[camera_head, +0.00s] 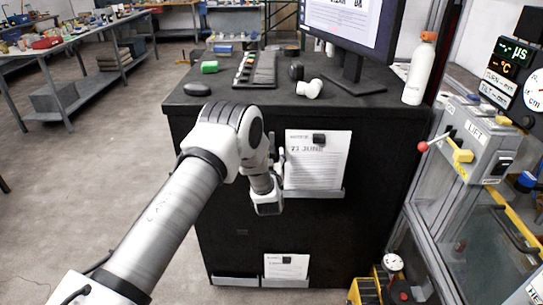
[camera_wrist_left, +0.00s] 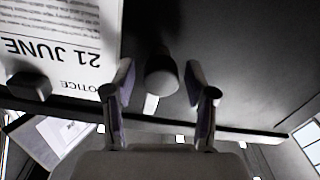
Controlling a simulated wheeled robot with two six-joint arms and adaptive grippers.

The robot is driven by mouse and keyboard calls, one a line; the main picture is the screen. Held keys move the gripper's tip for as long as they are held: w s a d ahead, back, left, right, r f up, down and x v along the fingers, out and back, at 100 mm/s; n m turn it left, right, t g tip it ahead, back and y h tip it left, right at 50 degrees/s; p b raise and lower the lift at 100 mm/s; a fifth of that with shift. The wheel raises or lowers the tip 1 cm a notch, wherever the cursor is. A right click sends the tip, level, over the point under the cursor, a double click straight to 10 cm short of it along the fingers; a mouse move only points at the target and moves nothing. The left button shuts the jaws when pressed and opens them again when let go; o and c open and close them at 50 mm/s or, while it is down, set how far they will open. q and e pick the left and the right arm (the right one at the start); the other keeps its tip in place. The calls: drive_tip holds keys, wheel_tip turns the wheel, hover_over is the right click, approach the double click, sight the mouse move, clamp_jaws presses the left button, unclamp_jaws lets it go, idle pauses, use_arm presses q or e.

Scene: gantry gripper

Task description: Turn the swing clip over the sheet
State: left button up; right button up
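The notice sheet (camera_head: 317,165), headed JUNE, hangs on the black cabinet's front, its lower edge at a light ledge. A black block (camera_head: 319,139) sits at its top edge. In the left wrist view the sheet (camera_wrist_left: 70,35) appears upside down at left, with the block (camera_wrist_left: 30,85) on it. A dark round-ended knob (camera_wrist_left: 162,76) stands beside the sheet, seemingly the swing clip. My left gripper (camera_wrist_left: 160,88) is open, one finger on each side of this knob, with gaps visible. In the head view my left gripper (camera_head: 276,158) is beside the sheet's left edge, partly hidden by its arm.
A second sheet (camera_head: 287,266) hangs low on the cabinet. A lift panel (camera_head: 480,140) stands at right.

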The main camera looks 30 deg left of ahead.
use_arm(q)
clamp_jaws()
drive_tip(key=shift+f, duration=0.1)
drive_tip(key=shift+m, duration=0.3)
drive_tip(key=m+b, duration=0.1)
drive_tip(key=m, duration=0.7)
drive_tip(key=shift+m, duration=0.4)
drive_tip(key=m, duration=0.4)
drive_tip(key=shift+m, duration=0.3)
drive_tip(key=shift+m+p, duration=0.35)
drive_tip(key=shift+m, duration=1.65)
